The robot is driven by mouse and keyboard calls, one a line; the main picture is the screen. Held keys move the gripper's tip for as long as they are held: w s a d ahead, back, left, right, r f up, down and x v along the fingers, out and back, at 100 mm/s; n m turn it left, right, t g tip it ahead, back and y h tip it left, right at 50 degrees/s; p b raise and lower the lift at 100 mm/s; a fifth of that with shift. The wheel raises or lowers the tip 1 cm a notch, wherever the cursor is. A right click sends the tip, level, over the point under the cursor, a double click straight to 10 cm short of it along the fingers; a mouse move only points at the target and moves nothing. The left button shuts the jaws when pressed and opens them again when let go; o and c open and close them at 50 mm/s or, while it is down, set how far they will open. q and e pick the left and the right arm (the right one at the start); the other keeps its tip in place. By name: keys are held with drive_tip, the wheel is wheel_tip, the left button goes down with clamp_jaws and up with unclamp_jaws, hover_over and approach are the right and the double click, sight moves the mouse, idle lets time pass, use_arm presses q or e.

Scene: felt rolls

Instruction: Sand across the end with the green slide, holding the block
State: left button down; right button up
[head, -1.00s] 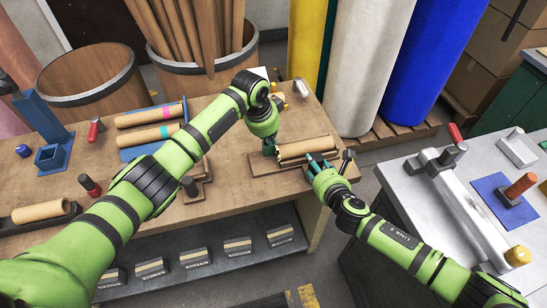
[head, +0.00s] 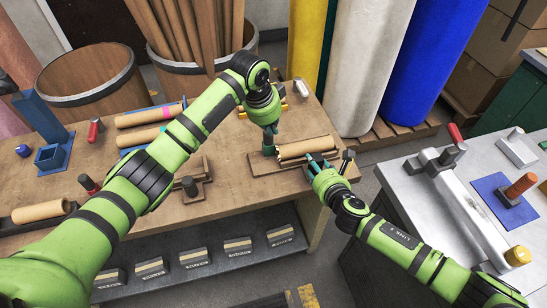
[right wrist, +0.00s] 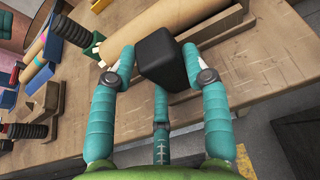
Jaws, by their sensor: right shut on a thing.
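A tan cardboard roll (head: 303,147) lies in a wooden cradle (head: 262,165) near the right end of the bench; it also shows in the right wrist view (right wrist: 150,28). My right gripper (head: 318,165) is at the roll's near right side. In the right wrist view its teal fingers are shut on a black block (right wrist: 160,55), in front of the roll and cradle. My left gripper (head: 269,142) points down just beyond the roll's left end. A small green part shows below it; I cannot tell whether this is the green slide or whether the fingers grip it.
More rolls (head: 137,138) lie on the left of the bench, with a blue square holder (head: 52,158) and red-handled tools. A grey metal table (head: 410,180) stands at the right. Tall white and blue rolls (head: 370,60) stand behind. Bare bench lies in front of the cradle.

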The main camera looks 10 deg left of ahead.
drive_tip(key=shift+s+f, duration=0.15)
drive_tip(key=shift+f, duration=0.15)
drive_tip(key=o, duration=1.5)
drive_tip(key=shift+r, duration=0.1)
drive_tip(key=o, duration=0.5)
drive_tip(key=shift+r, duration=0.25)
drive_tip(key=shift+r+p, duration=1.35)
drive_tip(key=shift+p, duration=0.4)
